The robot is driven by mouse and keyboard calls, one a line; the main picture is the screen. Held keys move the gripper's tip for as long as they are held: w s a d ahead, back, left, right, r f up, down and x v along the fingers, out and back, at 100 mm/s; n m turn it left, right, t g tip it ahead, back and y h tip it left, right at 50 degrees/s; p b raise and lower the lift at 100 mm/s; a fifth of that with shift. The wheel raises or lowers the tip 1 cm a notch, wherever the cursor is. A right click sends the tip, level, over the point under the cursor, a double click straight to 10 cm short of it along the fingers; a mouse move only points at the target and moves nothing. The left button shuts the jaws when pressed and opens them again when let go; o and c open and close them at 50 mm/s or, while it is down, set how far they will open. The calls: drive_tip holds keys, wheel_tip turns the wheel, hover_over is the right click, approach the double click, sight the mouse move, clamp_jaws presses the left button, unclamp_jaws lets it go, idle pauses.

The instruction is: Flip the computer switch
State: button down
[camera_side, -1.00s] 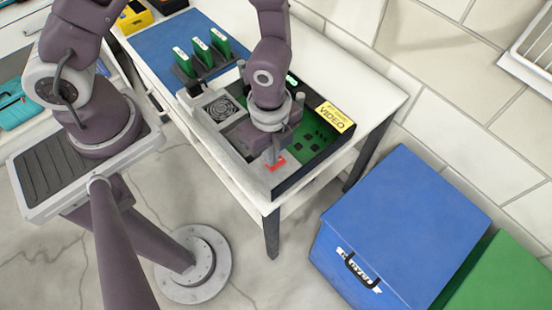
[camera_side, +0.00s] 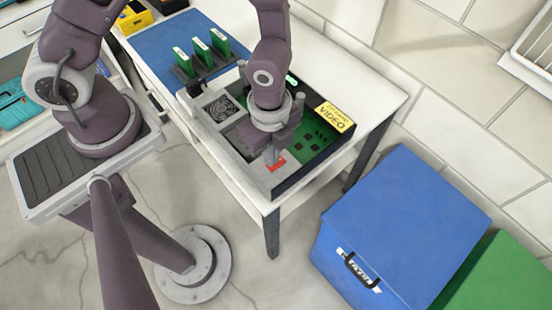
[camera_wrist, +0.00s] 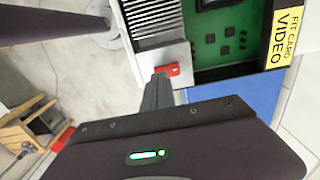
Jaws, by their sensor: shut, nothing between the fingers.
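The computer (camera_side: 225,140) is an open case on the white table, with a fan, a green board and a yellow "VIDEO" label (camera_side: 334,117). Its red switch (camera_side: 277,166) sits on the grey front part of the case. The switch also shows in the wrist view (camera_wrist: 173,70), at the end of the grey metal part. My gripper (camera_side: 272,157) points down at the switch, with its fingers shut and empty. In the wrist view the fingertips (camera_wrist: 160,76) overlap the switch's left edge. I cannot tell whether they touch it.
Several green cards (camera_side: 200,50) stand in a rack on the blue mat (camera_side: 150,48) behind the computer. A blue box (camera_side: 410,225) and a green box (camera_side: 505,280) stand on the floor at the right. The white table's (camera_side: 385,92) right side is clear.

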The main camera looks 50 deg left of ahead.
drive_tip(key=shift+f, duration=0.9)
idle(0.3)
drive_tip(key=shift+r, duration=3.5)
drive_tip(key=w+a+r+n+t, duration=0.2)
drive_tip(key=a+r+n, duration=0.35)
drive_tip(key=r, duration=0.45)
drive_tip(key=s+a+r+n+t, duration=0.1)
drive_tip(key=s+a+r+n, duration=0.2)
drive_tip(key=s+r+n, duration=0.2)
drive_tip(key=s+a+r+n+t, duration=0.2)
drive_tip(key=s+a+r+n, duration=0.2)
drive_tip(key=r+n, duration=0.3)
drive_tip(key=shift+s+a+r+t, duration=0.15)
drive_tip(key=shift+s+r+t, duration=0.15)
drive_tip(key=shift+s+r, duration=0.5)
